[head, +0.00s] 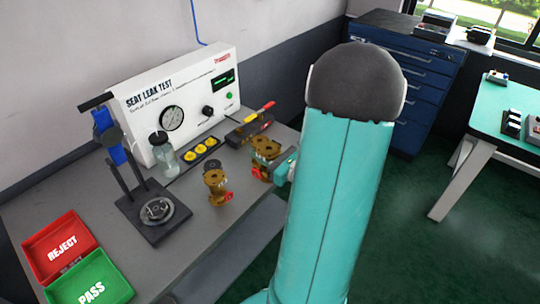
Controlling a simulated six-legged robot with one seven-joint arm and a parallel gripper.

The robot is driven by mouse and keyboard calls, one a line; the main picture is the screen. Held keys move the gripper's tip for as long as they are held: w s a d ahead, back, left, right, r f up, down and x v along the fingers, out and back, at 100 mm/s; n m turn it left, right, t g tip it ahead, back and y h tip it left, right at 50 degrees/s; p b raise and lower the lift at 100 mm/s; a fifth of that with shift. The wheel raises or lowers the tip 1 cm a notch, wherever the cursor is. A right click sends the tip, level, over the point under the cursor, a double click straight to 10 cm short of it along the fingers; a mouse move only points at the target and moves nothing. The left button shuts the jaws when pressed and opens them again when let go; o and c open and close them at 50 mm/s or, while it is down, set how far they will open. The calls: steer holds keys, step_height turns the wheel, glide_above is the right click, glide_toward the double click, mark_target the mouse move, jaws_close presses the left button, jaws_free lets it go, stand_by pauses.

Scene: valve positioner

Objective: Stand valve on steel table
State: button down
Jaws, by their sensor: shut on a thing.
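A brass-coloured valve (265,151) with a red part is at the right edge of the grey steel table (215,225). My gripper (281,169) is shut on it from the right. My large teal arm stands in front and hides most of the gripper. I cannot tell whether this valve touches the table or hangs just above it. A second brass-coloured valve (216,186) with a red part stands on the table, to the left of the held one and apart from it.
A white seat leak test box (185,105) stands at the back. A black clamp stand (153,212), a glass jar (163,155) and yellow pieces (202,151) are nearby. Red (62,245) and green (92,282) trays lie at the left. Bare table lies in front of the valves.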

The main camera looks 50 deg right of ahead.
steer(key=shift+w+a+f, duration=0.15)
steer(key=shift+w+f, duration=1.25)
steer(key=shift+f, duration=0.35)
steer(key=shift+w+a+f, duration=0.1)
steer(key=shift+w+f, duration=1.35)
steer(key=shift+f, duration=0.25)
steer(key=shift+w+a+f, duration=0.15)
steer(key=shift+w+f, duration=1.25)
steer(key=shift+f, duration=0.35)
steer(key=shift+f, duration=0.1)
steer(key=c, duration=1.1)
jaws_free()
steer(key=shift+f, duration=0.1)
